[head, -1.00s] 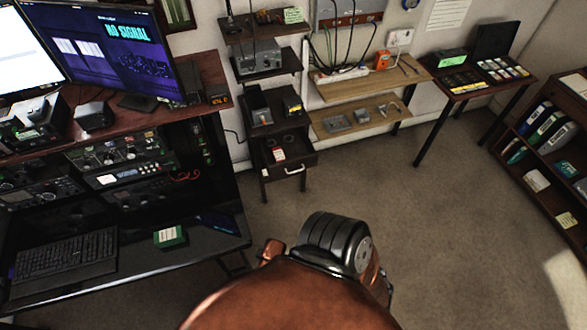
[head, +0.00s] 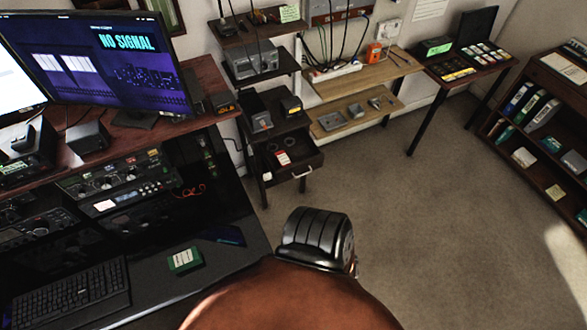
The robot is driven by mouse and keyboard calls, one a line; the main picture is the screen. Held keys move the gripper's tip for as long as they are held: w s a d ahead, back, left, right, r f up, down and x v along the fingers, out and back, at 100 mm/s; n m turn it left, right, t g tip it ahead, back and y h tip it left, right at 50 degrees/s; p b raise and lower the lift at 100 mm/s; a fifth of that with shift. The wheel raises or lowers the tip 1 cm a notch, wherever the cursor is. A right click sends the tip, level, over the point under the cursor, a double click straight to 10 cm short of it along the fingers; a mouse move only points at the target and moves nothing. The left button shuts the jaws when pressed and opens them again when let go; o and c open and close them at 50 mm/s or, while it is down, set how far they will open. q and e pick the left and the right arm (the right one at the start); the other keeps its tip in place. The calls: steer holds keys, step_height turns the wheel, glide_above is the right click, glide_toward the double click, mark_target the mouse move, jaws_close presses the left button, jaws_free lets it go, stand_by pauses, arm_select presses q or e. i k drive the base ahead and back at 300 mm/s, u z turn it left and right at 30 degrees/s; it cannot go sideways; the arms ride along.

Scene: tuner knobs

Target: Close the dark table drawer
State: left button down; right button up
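The dark drawer (head: 296,172) is in the lower part of a narrow dark shelf stand (head: 257,62), left of the picture's middle in the head view. It stands pulled out, with its open top showing. A pale handle (head: 303,173) is on its front. A small red and white item (head: 283,158) shows inside it. Neither of my grippers is in view. Only copper and black ribbed parts of my own body show at the bottom centre, well short of the drawer.
A light wooden shelf (head: 365,82) and a dark side table (head: 470,68) stand at the back. A bookcase (head: 533,140) is at right. Carpet is clear before the drawer.

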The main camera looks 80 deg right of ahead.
mark_target(306, 156)
steer(key=z, duration=1.6)
